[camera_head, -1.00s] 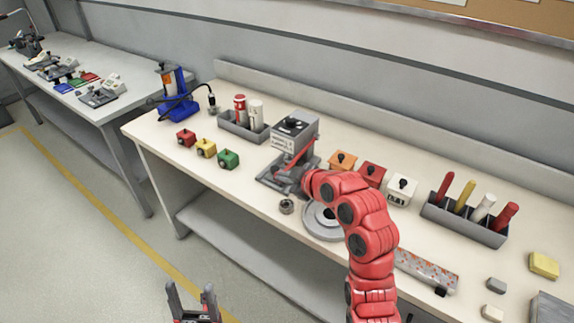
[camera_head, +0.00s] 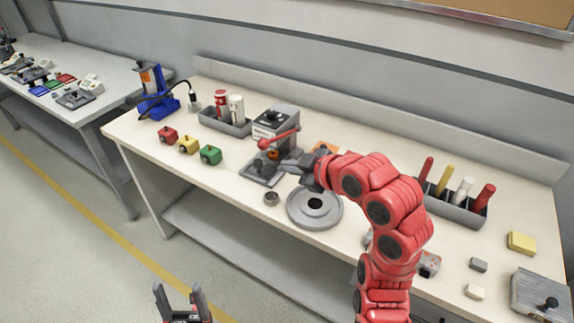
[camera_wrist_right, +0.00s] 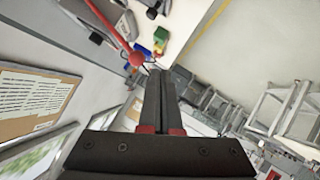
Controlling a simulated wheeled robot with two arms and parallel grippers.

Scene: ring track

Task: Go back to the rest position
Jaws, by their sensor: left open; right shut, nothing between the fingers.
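My right arm is red and reaches over the bench from the front. Its gripper (camera_head: 292,164) is shut and empty, beside the grey press (camera_head: 277,135) with the red lever (camera_head: 281,139). In the right wrist view the shut fingers (camera_wrist_right: 158,82) show with nothing between them, and the red lever knob (camera_wrist_right: 136,59) appears near their tips. My left gripper (camera_head: 180,296) is open and empty at the bottom of the head view, over the floor in front of the bench.
A round grey plate (camera_head: 314,208) and a small dark ring (camera_head: 271,199) lie near the press. Red, yellow and green blocks (camera_head: 189,145) stand to its left. A holder (camera_head: 457,207) with coloured handles is at right. The floor (camera_head: 60,270) at left is clear.

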